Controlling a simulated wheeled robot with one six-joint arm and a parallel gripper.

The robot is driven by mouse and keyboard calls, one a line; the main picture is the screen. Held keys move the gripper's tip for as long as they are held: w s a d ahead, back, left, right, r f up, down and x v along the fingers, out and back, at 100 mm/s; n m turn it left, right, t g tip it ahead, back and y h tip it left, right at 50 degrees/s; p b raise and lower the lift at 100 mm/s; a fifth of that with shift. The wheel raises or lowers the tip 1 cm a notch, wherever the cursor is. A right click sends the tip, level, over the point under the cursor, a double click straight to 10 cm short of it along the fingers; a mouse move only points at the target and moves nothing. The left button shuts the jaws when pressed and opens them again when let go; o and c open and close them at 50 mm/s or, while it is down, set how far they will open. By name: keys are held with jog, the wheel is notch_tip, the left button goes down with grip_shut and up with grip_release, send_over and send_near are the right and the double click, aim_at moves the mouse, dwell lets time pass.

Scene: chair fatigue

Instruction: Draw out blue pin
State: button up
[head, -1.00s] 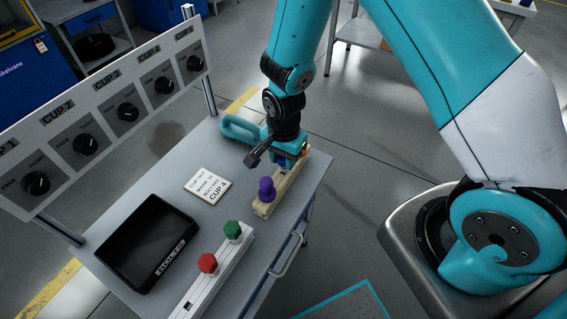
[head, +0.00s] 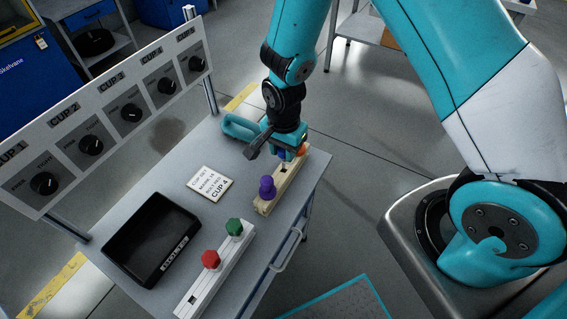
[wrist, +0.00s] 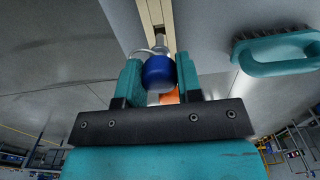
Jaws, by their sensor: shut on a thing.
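The blue pin (wrist: 158,73) has a round blue head and a grey shaft, seen in the wrist view. My gripper (wrist: 160,82) is shut on the head, one teal finger on each side. In the head view my gripper (head: 287,148) is over the far part of a beige block (head: 292,183), and only a sliver of blue shows under it. The shaft points towards the block; I cannot tell whether its tip is still in the hole. A purple pin (head: 267,188) stands at the block's near end. An orange pin (head: 301,149) shows beside my gripper.
A teal-handled brush (wrist: 275,52) lies close by the block. A CUP 4 card (head: 211,184), a black tray (head: 151,241) and a white rail (head: 214,273) with red and green knobs are on the table. A dial panel (head: 112,118) stands along the left.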

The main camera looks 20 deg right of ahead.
jog(key=shift+r+p, duration=1.65)
jog(key=shift+r, duration=0.35)
